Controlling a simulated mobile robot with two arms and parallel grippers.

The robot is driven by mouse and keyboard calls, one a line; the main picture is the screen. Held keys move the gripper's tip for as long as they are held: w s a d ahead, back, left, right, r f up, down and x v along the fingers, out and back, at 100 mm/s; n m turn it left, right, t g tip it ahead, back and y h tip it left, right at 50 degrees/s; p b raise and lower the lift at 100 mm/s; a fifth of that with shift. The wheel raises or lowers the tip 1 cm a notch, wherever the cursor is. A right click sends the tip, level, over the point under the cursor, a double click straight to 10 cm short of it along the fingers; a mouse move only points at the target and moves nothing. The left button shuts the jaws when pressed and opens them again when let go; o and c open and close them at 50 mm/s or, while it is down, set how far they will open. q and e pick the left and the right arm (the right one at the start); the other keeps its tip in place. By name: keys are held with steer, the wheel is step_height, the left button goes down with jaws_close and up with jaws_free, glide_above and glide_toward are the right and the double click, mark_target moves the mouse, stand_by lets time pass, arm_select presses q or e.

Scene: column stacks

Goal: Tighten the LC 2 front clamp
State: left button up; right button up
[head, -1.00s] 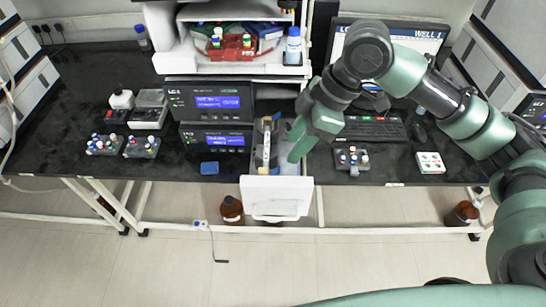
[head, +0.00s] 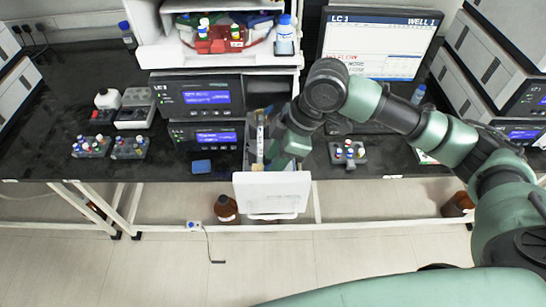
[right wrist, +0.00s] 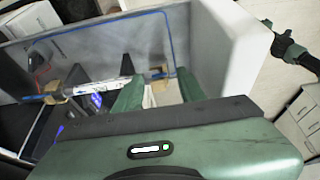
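An open drawer with a white front (head: 270,180) sticks out below the bench edge. A slim column (head: 260,137) lies lengthwise in it. In the right wrist view the column (right wrist: 98,87) has a pale label, blue ends and tan clamps, one at its left end (right wrist: 57,91) and one (right wrist: 157,73) near my fingers. I cannot read which clamp is the front one. My right gripper (head: 284,152) reaches down into the drawer beside the column. In the wrist view its green fingers (right wrist: 158,92) stand apart, with no object visibly held. My left gripper is out of view.
Stacked dark modules with blue displays (head: 208,97) stand left of the drawer. A vial rack (head: 348,153) sits on the bench to its right. A monitor (head: 380,45) stands behind. A brown bottle (head: 226,208) stands on the floor below.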

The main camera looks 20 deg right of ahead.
steer(key=shift+a+f, duration=0.1)
steer(key=shift+f, duration=0.15)
steer(key=shift+c, duration=0.3)
jaws_close()
steer(key=shift+s+d+f+y, duration=0.15)
steer(key=shift+d+f+y, duration=0.1)
steer(key=shift+y, duration=0.45)
steer(key=shift+o, duration=0.3)
jaws_free()
steer(key=shift+d+r, duration=0.1)
steer(key=shift+r, duration=0.05)
